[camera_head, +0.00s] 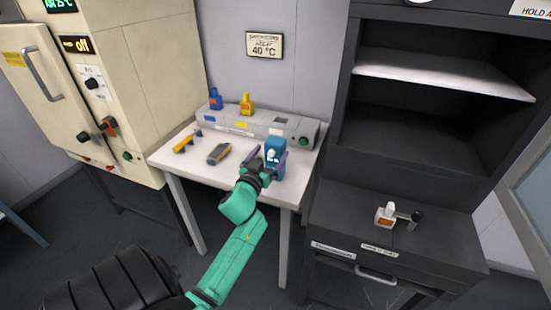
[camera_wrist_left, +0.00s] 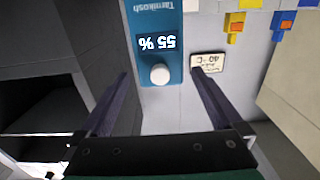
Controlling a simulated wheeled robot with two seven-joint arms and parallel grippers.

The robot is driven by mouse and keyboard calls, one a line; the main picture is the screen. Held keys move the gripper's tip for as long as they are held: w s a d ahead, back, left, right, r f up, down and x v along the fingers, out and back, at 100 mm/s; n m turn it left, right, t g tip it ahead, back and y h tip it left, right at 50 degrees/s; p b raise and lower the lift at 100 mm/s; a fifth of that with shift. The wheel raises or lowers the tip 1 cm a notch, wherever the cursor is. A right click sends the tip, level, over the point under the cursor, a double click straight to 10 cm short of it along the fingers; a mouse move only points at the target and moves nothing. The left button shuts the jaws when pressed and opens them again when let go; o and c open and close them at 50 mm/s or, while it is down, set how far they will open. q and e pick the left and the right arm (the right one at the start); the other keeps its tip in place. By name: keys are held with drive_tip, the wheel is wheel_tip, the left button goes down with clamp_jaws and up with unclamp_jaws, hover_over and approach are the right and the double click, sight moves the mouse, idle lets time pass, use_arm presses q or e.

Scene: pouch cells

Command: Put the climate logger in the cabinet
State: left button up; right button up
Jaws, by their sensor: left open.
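The climate logger appears to be the blue upright device (camera_head: 276,145) at the right front of the white table (camera_head: 262,188). In the left wrist view the blue device (camera_wrist_left: 157,25) appears upside down, with a "55 %" display and a round white knob. My left gripper (camera_head: 270,160) is open in front of it. In the wrist view the fingertips (camera_wrist_left: 160,73) sit on either side of the knob end, with gaps visible. I cannot tell how deep the device is between them. The dark cabinet (camera_head: 342,125) at right has open shelves. My right gripper is not in view.
A yellow tool (camera_head: 186,143) and a grey-yellow handheld device (camera_head: 219,153) lie left. A white-orange item (camera_head: 386,215) stands on the cabinet's lower top. A cream chamber (camera_head: 150,60) stands left.

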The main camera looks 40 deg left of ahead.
use_arm(q)
drive_tip(key=x, duration=0.4)
drive_tip(key=shift+w+a+r, duration=0.1)
drive_tip(key=shift+w, duration=0.1)
drive_tip(key=shift+w+a, duration=0.15)
drive_tip(key=shift+w, duration=0.25)
drive_tip(key=shift+s, duration=0.15)
drive_tip(key=c, duration=0.4)
clamp_jaws()
